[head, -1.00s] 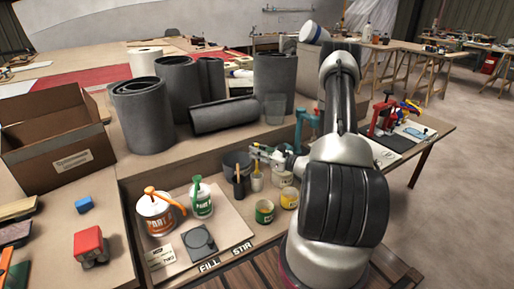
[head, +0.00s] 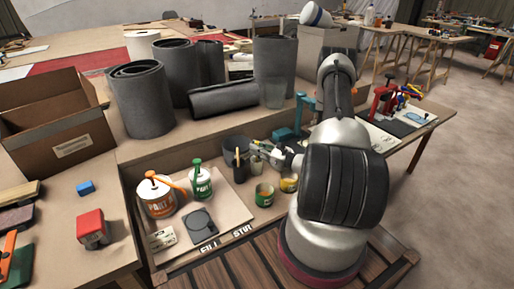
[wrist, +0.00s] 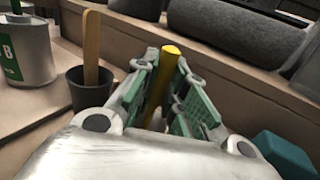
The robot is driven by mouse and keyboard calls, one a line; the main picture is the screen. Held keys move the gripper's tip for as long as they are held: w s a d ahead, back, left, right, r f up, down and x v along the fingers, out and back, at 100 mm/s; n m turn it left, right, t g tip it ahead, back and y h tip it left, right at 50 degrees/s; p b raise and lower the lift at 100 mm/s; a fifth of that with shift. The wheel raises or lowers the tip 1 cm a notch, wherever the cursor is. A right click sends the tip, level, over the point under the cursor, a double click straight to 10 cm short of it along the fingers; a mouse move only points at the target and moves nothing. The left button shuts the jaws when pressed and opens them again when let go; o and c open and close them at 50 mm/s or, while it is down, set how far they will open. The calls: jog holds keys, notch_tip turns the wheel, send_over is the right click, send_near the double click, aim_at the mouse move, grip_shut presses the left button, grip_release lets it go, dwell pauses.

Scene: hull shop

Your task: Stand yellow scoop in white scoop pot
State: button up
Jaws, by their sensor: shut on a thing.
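My gripper (wrist: 168,85) is shut on the upright yellow scoop (wrist: 171,50), whose handle top stands up between the green-padded fingers in the wrist view. The scoop's lower end is hidden by the gripper. In the head view my gripper (head: 262,146) is small, just above a small pale pot (head: 256,165), which looks like the white scoop pot. I cannot tell whether the scoop is inside that pot or clear of it.
A dark pot with a wooden stick (head: 239,173) stands close on the left.

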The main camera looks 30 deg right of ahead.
dwell(0.3)
jog(key=o, duration=1.6)
jog(key=shift+r, duration=0.15)
jog(key=shift+r, duration=4.9)
